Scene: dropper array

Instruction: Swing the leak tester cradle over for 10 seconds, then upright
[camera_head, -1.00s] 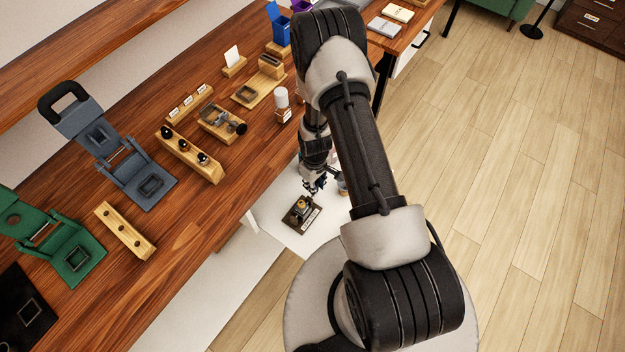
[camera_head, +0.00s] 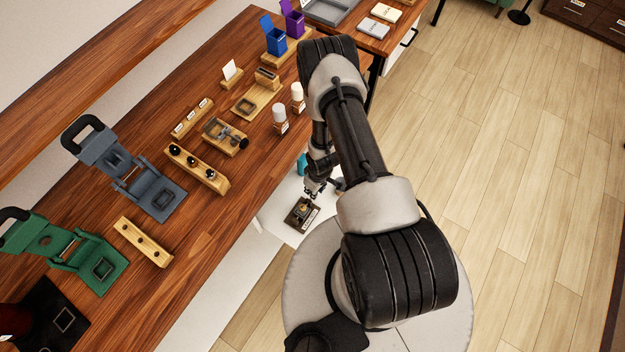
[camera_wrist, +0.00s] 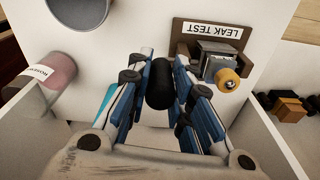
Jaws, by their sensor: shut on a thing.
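The leak tester (camera_wrist: 180,42) shows at the upper right of the wrist view, on a dark base with a "LEAK TEST" label (camera_wrist: 212,29). Its cradle (camera_wrist: 215,58) is a grey block with a round amber knob (camera_wrist: 228,78) facing me. My gripper (camera_wrist: 166,75) is shut on a black cylinder (camera_wrist: 159,84), which lies between the fingertips, left of the amber knob. I cannot tell whether the cylinder is joined to the cradle. In the head view my gripper (camera_head: 312,191) is just above the leak tester (camera_head: 296,218), partly hiding it.
The tester stands on a white surface (camera_head: 275,212) below the wooden counter. Wooden racks, a grey press (camera_head: 128,175) and green press (camera_head: 70,250) occupy the counter. Open floor lies right.

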